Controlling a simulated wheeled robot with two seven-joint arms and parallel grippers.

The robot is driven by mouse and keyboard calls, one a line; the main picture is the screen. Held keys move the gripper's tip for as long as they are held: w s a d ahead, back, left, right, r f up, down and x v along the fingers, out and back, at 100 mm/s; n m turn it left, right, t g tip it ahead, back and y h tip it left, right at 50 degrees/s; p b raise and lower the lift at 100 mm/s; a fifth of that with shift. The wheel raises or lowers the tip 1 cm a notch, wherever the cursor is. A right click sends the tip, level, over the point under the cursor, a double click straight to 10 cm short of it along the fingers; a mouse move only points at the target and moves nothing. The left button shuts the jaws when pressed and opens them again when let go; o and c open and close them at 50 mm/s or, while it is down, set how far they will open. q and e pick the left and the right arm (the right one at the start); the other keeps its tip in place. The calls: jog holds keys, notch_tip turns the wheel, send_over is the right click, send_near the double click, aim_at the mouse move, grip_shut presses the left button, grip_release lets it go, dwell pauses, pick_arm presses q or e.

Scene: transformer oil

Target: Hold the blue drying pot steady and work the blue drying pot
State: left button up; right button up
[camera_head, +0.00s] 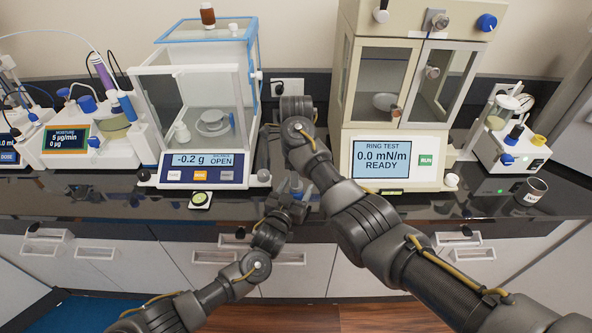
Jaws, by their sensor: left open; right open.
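My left arm comes up from the lower left, and its gripper (290,202) is at the counter's front edge, in the middle of the view. A small grey-blue piece (296,184) shows at that gripper, perhaps part of the blue drying pot. I cannot tell whether the gripper touches it. My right arm comes from the lower right and bends over the counter, with its wrist and gripper (293,108) between the balance and the ring test cabinet. Both grippers are open. Their fingertips are small and partly hidden by my arm links.
A glass balance (204,176) reading -0.2 g OPEN stands left. A ring test cabinet (395,162) reading 0.0 mN/m READY stands right. A moisture titrator (75,140) is at the far left. A white instrument (510,150) and a small cup (531,191) are at the right.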

aim_at(296, 194)
pick_arm(q)
jog(key=shift+s, duration=0.1)
jog(key=b+v, duration=0.2)
jog(key=v, duration=0.7)
jog(key=shift+s+f, duration=0.15)
jog(key=shift+s, duration=0.05)
pick_arm(e)
notch_tip(296, 194, down, 2)
pick_arm(q)
jog(key=shift+s+a, duration=0.35)
jog(key=shift+s, duration=0.25)
